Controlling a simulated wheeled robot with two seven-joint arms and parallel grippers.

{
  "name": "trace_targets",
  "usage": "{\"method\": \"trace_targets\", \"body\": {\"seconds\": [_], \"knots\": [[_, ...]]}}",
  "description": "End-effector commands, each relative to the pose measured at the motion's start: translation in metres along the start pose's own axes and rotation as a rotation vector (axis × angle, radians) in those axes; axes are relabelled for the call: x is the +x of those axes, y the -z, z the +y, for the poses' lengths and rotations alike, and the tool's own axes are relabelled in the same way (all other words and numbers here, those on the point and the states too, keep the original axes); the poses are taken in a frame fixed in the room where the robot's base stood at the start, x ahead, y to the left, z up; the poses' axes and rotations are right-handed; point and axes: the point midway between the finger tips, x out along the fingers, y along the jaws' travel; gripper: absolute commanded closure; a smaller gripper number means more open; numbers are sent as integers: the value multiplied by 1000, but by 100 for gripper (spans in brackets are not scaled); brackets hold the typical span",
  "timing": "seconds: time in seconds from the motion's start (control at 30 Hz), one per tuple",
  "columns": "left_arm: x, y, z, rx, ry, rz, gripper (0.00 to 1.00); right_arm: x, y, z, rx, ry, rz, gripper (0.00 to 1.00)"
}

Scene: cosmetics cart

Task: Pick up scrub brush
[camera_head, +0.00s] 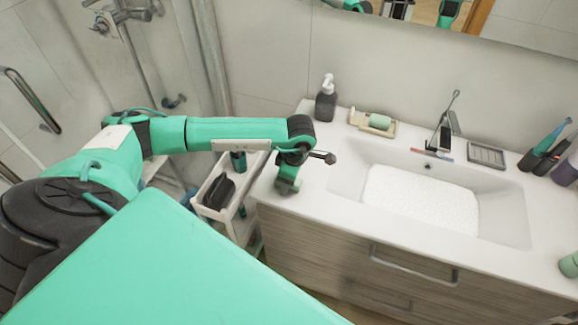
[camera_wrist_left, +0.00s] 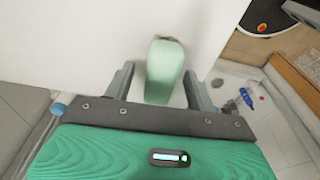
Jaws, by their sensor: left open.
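A pale green, rounded block with a dark far end, which looks like the scrub brush (camera_wrist_left: 164,72), is on the white counter in the left wrist view. My left gripper (camera_wrist_left: 158,76) is open, with one finger on each side of it and a gap visible on both sides. In the head view the brush (camera_head: 287,186) shows as a green patch near the counter's left front corner, partly hidden by my left gripper (camera_head: 292,166) above it. I cannot tell how deep the fingers reach. My right gripper is not in view.
The white counter (camera_head: 302,222) holds a dark soap bottle (camera_head: 326,103), a tray with a green item (camera_head: 380,121), a sink (camera_head: 500,205) and a faucet (camera_head: 440,130). A white cart (camera_head: 207,211) with a black object stands left of the counter.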

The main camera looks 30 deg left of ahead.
Motion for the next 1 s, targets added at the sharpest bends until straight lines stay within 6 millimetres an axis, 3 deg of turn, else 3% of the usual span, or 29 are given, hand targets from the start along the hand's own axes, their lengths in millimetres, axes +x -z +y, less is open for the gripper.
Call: {"method": "trace_targets", "body": {"seconds": [0.1, 0.37, 0.77, 1.0], "knots": [[0, 0, 0, 0, 0, 0, 44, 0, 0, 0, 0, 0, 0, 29], [0, 0, 0, 0, 0, 0, 92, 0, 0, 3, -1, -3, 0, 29], [-6, 0, 0, -1, 0, -2, 92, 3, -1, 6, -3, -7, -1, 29], [-41, 6, 2, -1, -5, -3, 92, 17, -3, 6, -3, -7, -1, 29]]}}
